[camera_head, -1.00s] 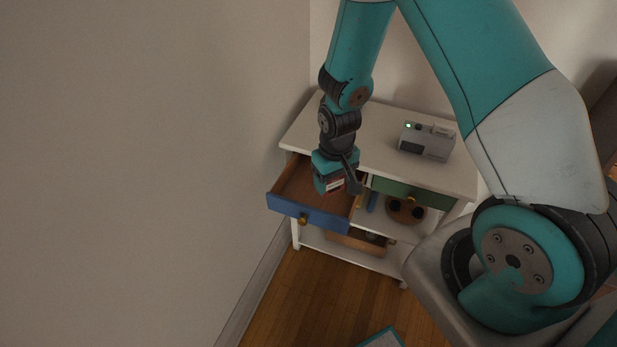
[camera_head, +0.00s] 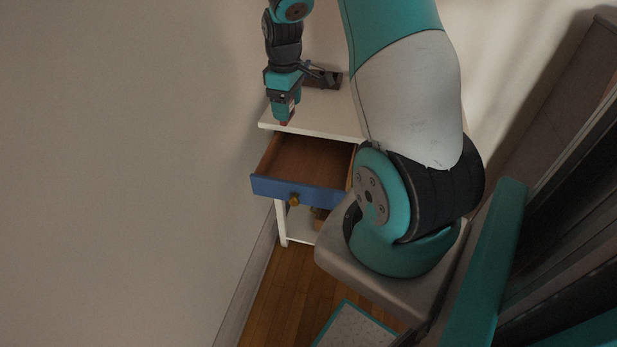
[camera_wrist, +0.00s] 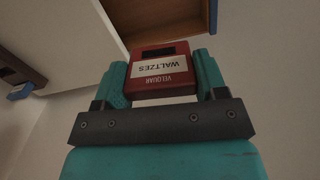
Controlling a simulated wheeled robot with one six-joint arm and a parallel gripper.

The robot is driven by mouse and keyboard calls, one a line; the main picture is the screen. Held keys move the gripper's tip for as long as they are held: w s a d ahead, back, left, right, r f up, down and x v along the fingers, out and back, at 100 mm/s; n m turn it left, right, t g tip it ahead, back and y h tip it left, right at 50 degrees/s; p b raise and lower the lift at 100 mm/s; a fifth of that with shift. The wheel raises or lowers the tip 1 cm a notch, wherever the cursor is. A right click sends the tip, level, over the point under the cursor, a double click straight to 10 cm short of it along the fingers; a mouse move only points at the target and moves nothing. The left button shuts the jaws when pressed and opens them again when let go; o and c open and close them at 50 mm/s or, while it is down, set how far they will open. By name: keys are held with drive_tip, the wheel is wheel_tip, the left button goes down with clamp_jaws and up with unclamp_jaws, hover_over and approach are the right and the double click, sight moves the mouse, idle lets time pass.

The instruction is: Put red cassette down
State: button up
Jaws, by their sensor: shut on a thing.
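The red cassette (camera_wrist: 162,84) has a white label reading "WALTZES" and "VELQUAR", upside down in the wrist view. My gripper (camera_wrist: 160,74) is shut on it, with a teal finger on each side. In the head view my gripper (camera_head: 284,108) points down near the left front of the white cabinet top (camera_head: 330,122). Only a little red of the cassette (camera_head: 284,123) shows below the fingers there. I cannot tell whether it touches the top. The blue-fronted drawer (camera_head: 297,190) below is pulled out, and its visible brown inside looks empty.
A dark brown object (camera_head: 325,78) lies behind my gripper at the back of the cabinet top. My arm hides the cabinet's right side. A wall stands close on the left. A pale mat with a teal border (camera_head: 355,328) lies on the wooden floor.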

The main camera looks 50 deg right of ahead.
drive_tip(key=b, duration=0.2)
hover_over(309, 168)
drive_tip(key=n, duration=0.1)
wheel_tip(309, 168, down, 19)
drive_tip(key=shift+d+r, duration=0.1)
drive_tip(key=shift+f+b, duration=0.25)
drive_tip(key=shift+b, duration=0.1)
drive_tip(key=o, duration=0.9)
drive_tip(key=shift+r, duration=0.1)
drive_tip(key=shift+o, duration=0.2)
